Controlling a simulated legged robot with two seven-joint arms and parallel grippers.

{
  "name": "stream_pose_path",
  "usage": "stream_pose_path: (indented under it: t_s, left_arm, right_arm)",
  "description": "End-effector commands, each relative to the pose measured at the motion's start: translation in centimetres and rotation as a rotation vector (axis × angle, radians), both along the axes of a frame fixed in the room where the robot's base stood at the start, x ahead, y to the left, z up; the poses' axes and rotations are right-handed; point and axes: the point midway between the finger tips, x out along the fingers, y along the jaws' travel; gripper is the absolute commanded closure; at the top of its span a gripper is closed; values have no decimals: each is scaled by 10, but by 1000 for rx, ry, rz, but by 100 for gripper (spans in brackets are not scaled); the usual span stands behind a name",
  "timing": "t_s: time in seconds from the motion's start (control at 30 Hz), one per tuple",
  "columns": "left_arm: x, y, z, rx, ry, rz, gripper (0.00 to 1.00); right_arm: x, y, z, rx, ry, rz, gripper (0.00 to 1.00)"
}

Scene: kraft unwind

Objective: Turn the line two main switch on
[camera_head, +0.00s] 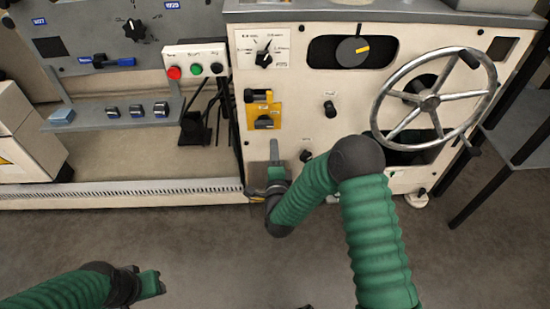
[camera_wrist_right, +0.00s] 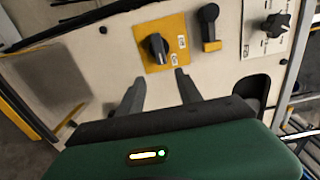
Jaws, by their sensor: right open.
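A yellow plate (camera_head: 277,108) on the white machine front bears a black rotary knob (camera_head: 264,122), with a black handle (camera_head: 257,96) above it. In the right wrist view the knob (camera_wrist_right: 158,47) sits on its yellow plate (camera_wrist_right: 183,25), and the handle (camera_wrist_right: 208,28) is to its right. Which one is the line two main switch cannot be read from the labels. My right gripper (camera_head: 274,152) is just below the yellow plate; in its wrist view the fingers (camera_wrist_right: 158,92) are apart, empty, short of the knob. My left gripper (camera_head: 152,283) is low at left, far from the panel.
A selector dial (camera_head: 264,59) is above the plate, and a large handwheel (camera_head: 433,101) stands out at right. The floor (camera_head: 190,240) in front is clear.

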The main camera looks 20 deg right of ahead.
Motion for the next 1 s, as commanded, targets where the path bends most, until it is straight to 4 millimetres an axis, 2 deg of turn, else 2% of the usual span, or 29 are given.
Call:
stream_pose_path:
  t_s: [0.03, 0.1, 0.3, 0.8, 0.93, 1.0]
  left_arm:
    - [0, 0, 10, 0, 0, 0, 60]
    - [0, 0, 14, 0, 0, 0, 60]
    - [0, 0, 19, 0, 0, 0, 60]
    - [0, 0, 18, 0, 0, 0, 60]
    - [0, 0, 18, 0, 0, 0, 60]
    - [0, 0, 18, 0, 0, 0, 60]
  right_arm:
    - [-13, 5, 3, 1, 6, 3, 58]
    - [-29, 9, 3, 1, 5, 2, 58]
    - [-53, 15, 0, 1, 2, 0, 58]
    - [-54, 16, -1, -8, 8, 6, 58]
    - [-47, 29, -1, -127, 139, 105, 58]
    - [-47, 41, -4, -268, 279, 214, 58]
